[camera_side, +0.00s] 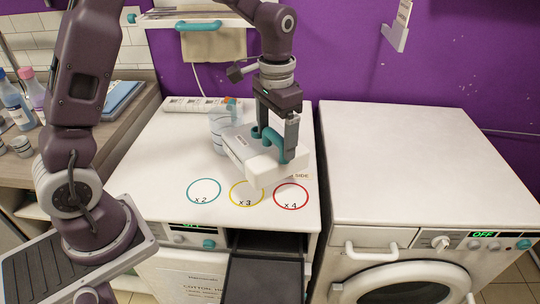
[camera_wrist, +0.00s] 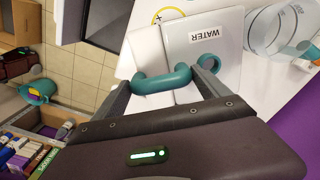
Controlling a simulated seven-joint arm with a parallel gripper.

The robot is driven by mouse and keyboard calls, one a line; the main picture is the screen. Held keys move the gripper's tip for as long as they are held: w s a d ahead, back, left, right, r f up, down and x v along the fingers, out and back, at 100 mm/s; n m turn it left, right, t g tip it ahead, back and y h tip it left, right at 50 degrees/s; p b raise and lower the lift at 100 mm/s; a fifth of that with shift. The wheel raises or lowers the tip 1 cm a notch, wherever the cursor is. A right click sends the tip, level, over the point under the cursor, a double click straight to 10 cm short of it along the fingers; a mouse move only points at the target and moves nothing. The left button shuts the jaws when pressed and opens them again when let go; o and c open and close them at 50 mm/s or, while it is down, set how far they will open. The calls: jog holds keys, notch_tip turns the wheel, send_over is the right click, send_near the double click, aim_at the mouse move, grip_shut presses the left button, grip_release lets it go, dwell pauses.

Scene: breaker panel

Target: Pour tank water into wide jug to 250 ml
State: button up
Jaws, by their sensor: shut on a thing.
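My gripper (camera_side: 280,140) is shut on the teal handle (camera_wrist: 162,80) of the white water tank (camera_side: 270,168). In the wrist view the tank (camera_wrist: 205,55) shows a "WATER" label, and a finger stands at each end of the handle. The tank is over the left machine's top, its near end by the yellow and red rings; I cannot tell if it touches the surface. The clear wide jug (camera_side: 217,128) stands behind and left of the tank, partly hidden by it. In the wrist view the jug (camera_wrist: 280,32) shows dark scale marks; its water level is unclear.
Teal, yellow and red rings marked x2 (camera_side: 203,191), x3 (camera_side: 246,194) and x4 (camera_side: 291,196) lie on the left machine's top (camera_side: 165,160). Its dark drawer (camera_side: 265,270) is open below. A power strip (camera_side: 195,103) lies behind. The right machine's top (camera_side: 410,155) is clear.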

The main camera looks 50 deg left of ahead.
jog(key=w+a+r+m, duration=0.1)
jog(key=w+a+r, duration=0.1)
jog(key=a+r, duration=0.3)
jog(key=w+a+r+n, duration=0.2)
jog(key=w+a+n, duration=1)
jog(key=a+n, duration=0.4)
jog(key=n, duration=0.3)
jog(key=shift+w+a+t, duration=0.15)
jog(key=shift+a+t, duration=0.15)
